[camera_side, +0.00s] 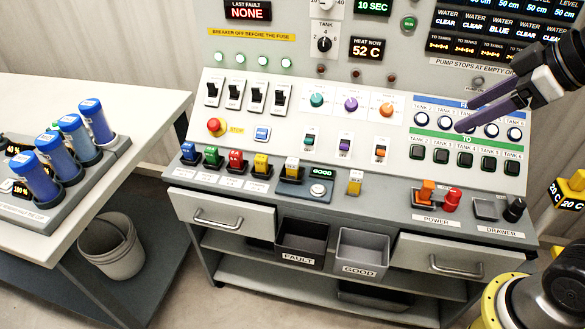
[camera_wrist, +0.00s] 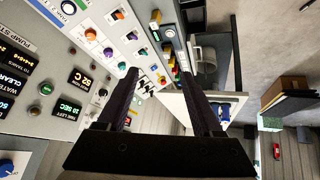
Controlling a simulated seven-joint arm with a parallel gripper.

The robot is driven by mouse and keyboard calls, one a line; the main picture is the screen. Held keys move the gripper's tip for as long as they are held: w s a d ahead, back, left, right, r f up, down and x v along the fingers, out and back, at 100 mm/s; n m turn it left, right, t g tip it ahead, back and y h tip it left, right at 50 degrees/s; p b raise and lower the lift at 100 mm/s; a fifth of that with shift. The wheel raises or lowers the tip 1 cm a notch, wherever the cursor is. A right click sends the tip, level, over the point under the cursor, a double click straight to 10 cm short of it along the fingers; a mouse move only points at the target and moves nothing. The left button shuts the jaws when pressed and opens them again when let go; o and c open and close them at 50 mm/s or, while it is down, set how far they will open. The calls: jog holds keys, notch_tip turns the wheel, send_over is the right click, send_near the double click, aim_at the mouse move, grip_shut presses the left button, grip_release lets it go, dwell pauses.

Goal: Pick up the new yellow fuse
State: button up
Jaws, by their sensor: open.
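Several yellow fuses show in the side view. One yellow fuse (camera_side: 355,182) stands alone on the grey console ledge, above the grey bin. Another yellow fuse (camera_side: 291,166) sits in a dark socket beside a small display reading GOOD (camera_side: 321,172). A third yellow fuse (camera_side: 261,162) ends the row of coloured fuses. I cannot tell by looks which is new. My gripper (camera_side: 468,114) is open and empty, high at the right in front of the tank buttons. In the wrist view its two dark fingers (camera_wrist: 157,74) are spread, with the console small beyond them.
Blue (camera_side: 188,151), green (camera_side: 211,155) and red (camera_side: 236,160) fuses stand in the row. FAULT (camera_side: 299,257) and GOOD (camera_side: 360,268) bins sit below the ledge.

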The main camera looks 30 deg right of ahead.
jog(key=w+a+r+n+y, duration=0.1)
jog(key=w+a+n, duration=0.2)
jog(key=w, duration=0.9)
jog(key=n+g+y, duration=0.1)
jog(key=g, duration=0.3)
send_over(293, 160)
jog(key=s+d, duration=0.4)
notch_tip(293, 160, down, 20)
jog(key=x, duration=0.8)
jog(key=shift+a+x, duration=0.2)
jog(key=shift+x, duration=2.75)
jog(key=shift+w+r, duration=0.1)
grip_shut()
